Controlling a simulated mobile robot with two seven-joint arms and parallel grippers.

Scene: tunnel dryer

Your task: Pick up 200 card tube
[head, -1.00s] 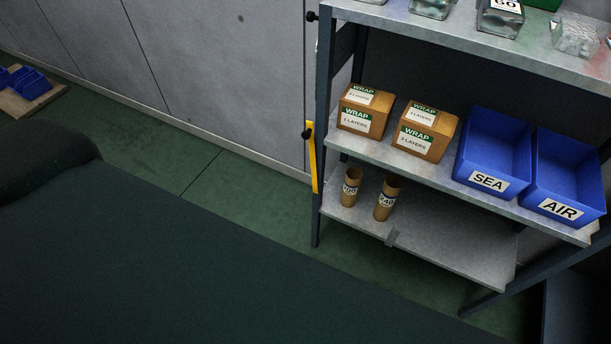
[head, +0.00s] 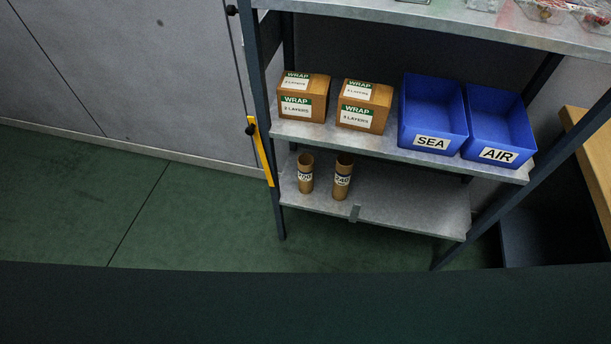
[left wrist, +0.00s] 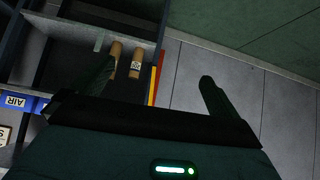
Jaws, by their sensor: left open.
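Two brown card tubes stand upright on the lowest shelf in the head view. The left one is the 200 card tube (head: 306,174); its small label is hard to read but seems to end in 00. The right tube (head: 343,177) has a label that looks like 240. In the left wrist view, the 200 card tube (left wrist: 136,63) is nearer the yellow strip, and the other tube (left wrist: 115,49) is partly hidden by a finger. My right gripper is not in view.
The lowest shelf (head: 410,212) is bare right of the tubes. The shelf above holds two WRAP boxes (head: 304,97) (head: 364,105) and blue SEA (head: 432,115) and AIR (head: 499,127) bins. A dark post (head: 265,130) and yellow strip (head: 260,152) stand left. Green floor (head: 190,215) is clear.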

